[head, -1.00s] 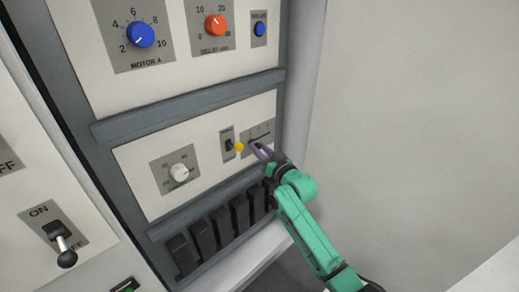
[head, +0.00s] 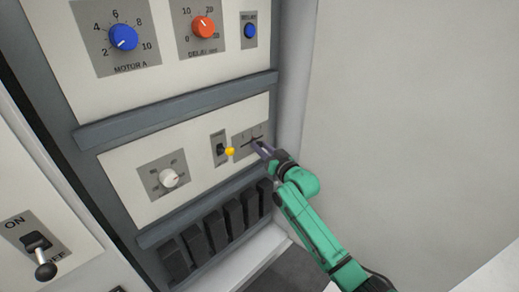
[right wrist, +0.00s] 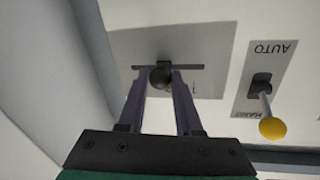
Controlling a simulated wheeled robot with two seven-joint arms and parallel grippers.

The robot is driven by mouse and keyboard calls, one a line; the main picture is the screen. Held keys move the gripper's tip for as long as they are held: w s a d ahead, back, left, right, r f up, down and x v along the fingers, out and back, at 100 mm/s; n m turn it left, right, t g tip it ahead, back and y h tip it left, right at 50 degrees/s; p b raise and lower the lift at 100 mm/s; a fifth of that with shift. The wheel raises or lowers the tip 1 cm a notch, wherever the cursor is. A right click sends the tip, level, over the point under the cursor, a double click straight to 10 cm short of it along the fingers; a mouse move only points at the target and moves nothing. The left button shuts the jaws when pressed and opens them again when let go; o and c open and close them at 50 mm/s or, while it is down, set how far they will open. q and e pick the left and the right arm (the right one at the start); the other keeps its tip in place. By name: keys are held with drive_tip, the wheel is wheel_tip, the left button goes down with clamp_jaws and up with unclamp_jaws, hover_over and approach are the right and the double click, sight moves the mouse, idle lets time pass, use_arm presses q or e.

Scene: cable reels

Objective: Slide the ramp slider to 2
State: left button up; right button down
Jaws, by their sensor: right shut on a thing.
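The ramp slider is a dark slot on a grey plate (head: 241,153) at the right of the lower panel. In the right wrist view the plate (right wrist: 205,50) appears upside down, with a round black slider knob (right wrist: 161,77) near the middle of its slot. My right gripper (head: 259,146) reaches the slider from the right. In the right wrist view its two fingers (right wrist: 161,82) are shut on the knob, one on each side. The scale marks are mostly hidden or too small to read. My left gripper is not in view.
A toggle switch with a yellow tip (head: 230,152) stands out close to the left of the slider. A white dial (head: 169,178) is further left. Several black breakers (head: 215,228) line up below, and a grey rail (head: 180,110) runs above. A bare wall (head: 410,110) is at right.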

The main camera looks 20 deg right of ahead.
drive_tip(key=shift+a, duration=0.1)
drive_tip(key=c, duration=0.7)
unclamp_jaws()
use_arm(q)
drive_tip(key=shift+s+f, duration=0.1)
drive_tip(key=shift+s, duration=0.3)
use_arm(e)
drive_tip(key=shift+o, duration=0.6)
drive_tip(key=shift+s, duration=0.1)
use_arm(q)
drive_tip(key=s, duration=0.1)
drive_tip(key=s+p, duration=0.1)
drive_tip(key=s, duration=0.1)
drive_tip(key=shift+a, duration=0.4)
use_arm(e)
drive_tip(key=s+d, duration=0.2)
drive_tip(key=s, duration=1.2)
drive_tip(key=shift+d, duration=0.35)
drive_tip(key=shift+s, duration=0.1)
